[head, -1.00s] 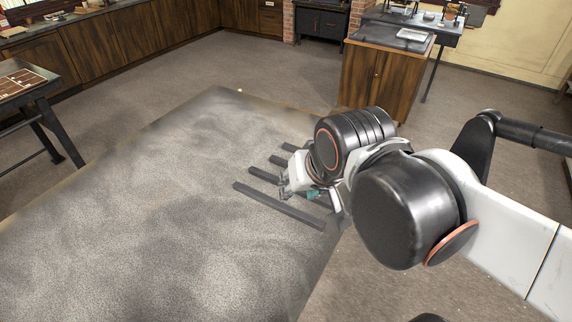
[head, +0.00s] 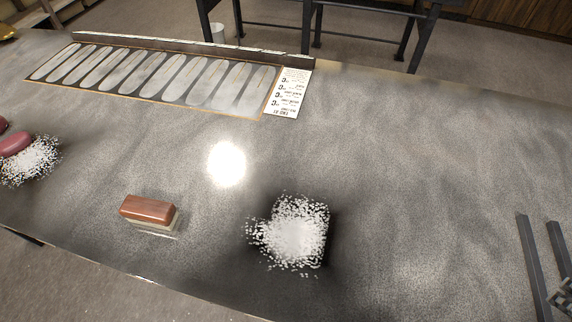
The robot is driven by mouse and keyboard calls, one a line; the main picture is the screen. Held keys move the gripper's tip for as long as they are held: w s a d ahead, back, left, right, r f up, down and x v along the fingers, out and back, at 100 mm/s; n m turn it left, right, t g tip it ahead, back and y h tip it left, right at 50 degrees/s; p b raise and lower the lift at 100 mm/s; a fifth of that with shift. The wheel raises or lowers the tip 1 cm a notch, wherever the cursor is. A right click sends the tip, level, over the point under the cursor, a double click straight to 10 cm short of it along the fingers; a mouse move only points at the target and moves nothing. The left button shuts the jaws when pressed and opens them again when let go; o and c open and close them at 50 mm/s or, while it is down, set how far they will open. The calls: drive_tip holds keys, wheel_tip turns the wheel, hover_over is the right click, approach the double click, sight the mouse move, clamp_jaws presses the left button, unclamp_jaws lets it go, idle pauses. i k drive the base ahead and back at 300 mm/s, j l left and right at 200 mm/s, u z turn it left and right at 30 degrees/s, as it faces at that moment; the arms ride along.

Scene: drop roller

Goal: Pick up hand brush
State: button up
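The hand brush (head: 150,212) lies on the grey worktable, left of centre in the head view. It has a reddish-brown wooden back on top and a pale bristle side below. Nothing touches it. A small patterned grey piece at the right edge, which looks like a fingertip of my gripper (head: 563,297), is far to the right of the brush. The rest of my gripper and arm is out of frame, so its opening does not show.
A heap of white flakes (head: 292,236) lies right of the brush. Pink rounded things (head: 15,143) and more flakes are at the left edge. A panel of long oval slots (head: 150,78) and a printed card (head: 289,94) are behind. Dark bars (head: 532,268) lie at the right.

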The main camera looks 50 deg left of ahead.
sight(138, 210)
drive_tip(key=u, duration=3.1)
